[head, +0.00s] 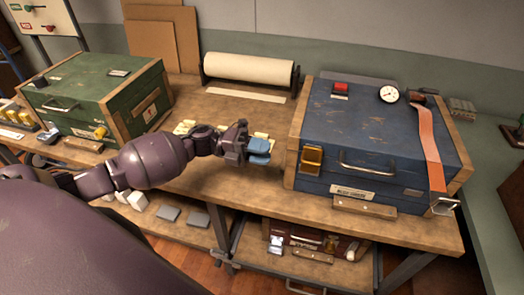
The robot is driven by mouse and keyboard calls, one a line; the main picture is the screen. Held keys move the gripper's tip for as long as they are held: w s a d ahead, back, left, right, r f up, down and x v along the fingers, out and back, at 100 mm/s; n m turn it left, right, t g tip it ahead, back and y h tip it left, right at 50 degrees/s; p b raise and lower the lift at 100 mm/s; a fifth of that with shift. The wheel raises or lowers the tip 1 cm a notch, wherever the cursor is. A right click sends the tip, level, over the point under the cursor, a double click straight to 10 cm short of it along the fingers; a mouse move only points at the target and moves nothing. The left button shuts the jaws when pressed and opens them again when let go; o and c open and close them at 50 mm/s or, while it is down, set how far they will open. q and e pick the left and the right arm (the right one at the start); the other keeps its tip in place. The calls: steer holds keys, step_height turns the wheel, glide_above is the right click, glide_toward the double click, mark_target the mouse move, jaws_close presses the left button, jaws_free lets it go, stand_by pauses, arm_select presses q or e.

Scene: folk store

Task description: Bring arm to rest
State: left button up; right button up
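My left arm comes in from the left, over the front of the wooden workbench (225,187). Its gripper (258,151) is above the bench, left of the blue case. Two blue pieces, one above the other, show at its tip. I cannot tell whether they are its fingers or something held, nor how far apart the fingers are. My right gripper is not in view.
A scuffed blue case (375,140) with an orange strap stands on the right, a green case (95,92) on the left. A paper roll (249,70) lies at the back. Small yellow-and-white items (183,127) are near my forearm. A lower shelf (262,252) holds another case.

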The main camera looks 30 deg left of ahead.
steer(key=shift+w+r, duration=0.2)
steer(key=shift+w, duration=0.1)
arm_select(q)
steer(key=s+a+f+n+t+y, duration=0.1)
steer(key=s+f+n+t+y, duration=0.4)
steer(key=n+y, duration=0.75)
steer(key=s+a+f+n+t+y, duration=0.1)
steer(key=s+f+n+y, duration=0.4)
steer(key=n, duration=1.2)
steer(key=s+d+n+g, duration=0.2)
steer(key=s+n+g, duration=0.45)
steer(key=s, duration=1.05)
steer(key=w+f+m+t, duration=0.2)
steer(key=w+f+t, duration=0.5)
steer(key=f, duration=0.3)
steer(key=shift+w+a, duration=0.15)
steer(key=shift+w, duration=0.25)
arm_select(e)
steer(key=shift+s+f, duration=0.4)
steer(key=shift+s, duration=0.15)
